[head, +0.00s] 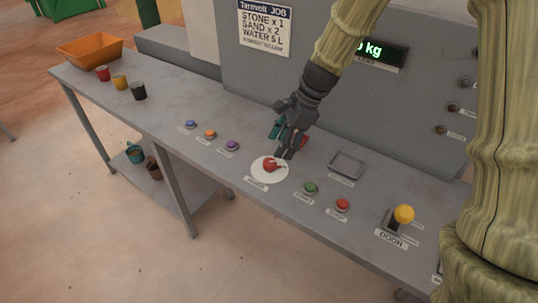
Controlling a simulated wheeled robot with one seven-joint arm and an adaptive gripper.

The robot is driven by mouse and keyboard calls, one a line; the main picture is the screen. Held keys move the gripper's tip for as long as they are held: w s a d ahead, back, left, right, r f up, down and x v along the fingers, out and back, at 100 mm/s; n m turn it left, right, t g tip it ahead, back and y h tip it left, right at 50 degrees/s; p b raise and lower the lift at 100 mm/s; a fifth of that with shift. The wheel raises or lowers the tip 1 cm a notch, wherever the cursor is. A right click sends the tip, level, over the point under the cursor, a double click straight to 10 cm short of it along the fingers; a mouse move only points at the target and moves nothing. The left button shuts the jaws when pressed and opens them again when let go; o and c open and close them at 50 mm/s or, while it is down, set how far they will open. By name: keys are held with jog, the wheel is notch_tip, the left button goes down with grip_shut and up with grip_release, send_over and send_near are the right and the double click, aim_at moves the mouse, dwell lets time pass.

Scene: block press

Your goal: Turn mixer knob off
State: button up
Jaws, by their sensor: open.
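The mixer knob (269,165) is a red knob on a round white plate (258,174) in the middle of the grey console top. A small label sits at the plate's front edge, too small to read. My gripper (284,155) reaches down from the upper right, its fingertips just beside the right side of the knob. It is open, and nothing shows between its fingers. Whether the fingers touch the knob cannot be told. My gripper hides part of the console behind it.
Blue, orange and purple buttons (232,146) lie left of the knob. A green button (310,187), a red button (342,205) and a yellow-topped lever (403,215) stand to the right. A shallow tray (347,165) is behind them. Small cups and an orange bin (90,48) are far left.

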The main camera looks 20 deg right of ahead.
aim_at(270, 161)
jog(key=shift+s+a+f, duration=0.2)
jog(key=shift+f, duration=0.25)
jog(key=shift+s+a+f, duration=0.2)
jog(key=shift+f, duration=0.25)
jog(key=w+f, duration=0.1)
jog(key=w+a+f, duration=0.1)
jog(key=f, duration=0.1)
jog(key=w+f, duration=0.1)
jog(key=shift+a+f, duration=0.25)
jog(key=shift+f, duration=0.1)
jog(key=shift+s+f, duration=0.1)
jog(key=shift+f, duration=0.1)
jog(key=shift+s+a+r, duration=0.15)
jog(key=shift+s+a, duration=0.05)
jog(key=shift+s, duration=0.5)
jog(key=shift+w+f, duration=0.45)
jog(key=shift+w, duration=0.1)
jog(key=shift+s+r, duration=0.2)
jog(key=shift+s, duration=0.05)
jog(key=c, duration=0.6)
jog(key=shift+p, duration=0.35)
jog(key=c, duration=0.4)
